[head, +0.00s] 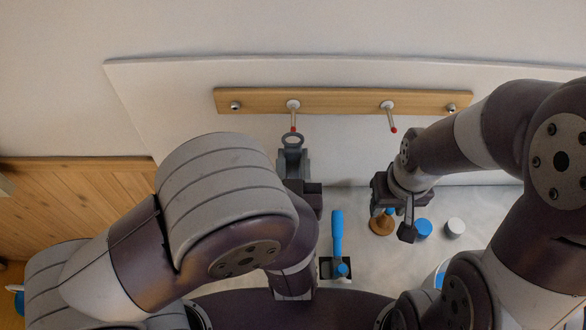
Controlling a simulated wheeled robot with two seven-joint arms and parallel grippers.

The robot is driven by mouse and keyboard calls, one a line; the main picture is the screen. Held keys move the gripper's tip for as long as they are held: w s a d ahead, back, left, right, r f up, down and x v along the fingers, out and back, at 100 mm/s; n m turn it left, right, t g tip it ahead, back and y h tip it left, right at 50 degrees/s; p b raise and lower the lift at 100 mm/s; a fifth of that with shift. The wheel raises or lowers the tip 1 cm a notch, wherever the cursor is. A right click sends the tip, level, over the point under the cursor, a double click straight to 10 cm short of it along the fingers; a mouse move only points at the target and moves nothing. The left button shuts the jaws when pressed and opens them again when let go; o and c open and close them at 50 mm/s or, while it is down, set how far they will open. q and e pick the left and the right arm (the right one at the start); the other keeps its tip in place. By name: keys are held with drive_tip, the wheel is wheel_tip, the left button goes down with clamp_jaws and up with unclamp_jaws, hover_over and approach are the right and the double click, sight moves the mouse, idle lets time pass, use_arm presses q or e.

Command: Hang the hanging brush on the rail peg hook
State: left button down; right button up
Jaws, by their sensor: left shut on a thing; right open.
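The wooden rail (340,101) on the back panel carries two pale pegs with red tips, a left peg hook (293,111) and a right one (389,113). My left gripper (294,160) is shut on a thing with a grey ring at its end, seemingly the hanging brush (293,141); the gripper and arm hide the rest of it. The ring shows just below the left peg's red tip; I cannot tell whether they touch. My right gripper (394,212) is open, low at the right, over small items on the table.
A blue-handled tool (337,234) stands at a dark holder (326,268). Near my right gripper are a brown round object (381,225), a blue-topped jar (424,228) and a white-topped one (454,227). A wooden panel (80,200) lies at the left.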

use_arm(q)
drive_tip(key=shift+w+f+b, duration=0.15)
drive_tip(key=shift+w+b, duration=0.05)
drive_tip(key=shift+w, duration=0.8)
drive_tip(key=shift+w+f+b, duration=0.2)
drive_tip(key=shift+w, duration=0.75)
drive_tip(key=shift+w+f+b, duration=0.15)
drive_tip(key=shift+w+b, duration=0.05)
drive_tip(key=shift+w, duration=0.8)
drive_tip(key=c, duration=0.7)
unclamp_jaws()
drive_tip(key=shift+s, duration=0.15)
drive_tip(key=shift+s+d, duration=0.1)
drive_tip(key=shift+s, duration=1.8)
drive_tip(key=shift+s, duration=0.2)
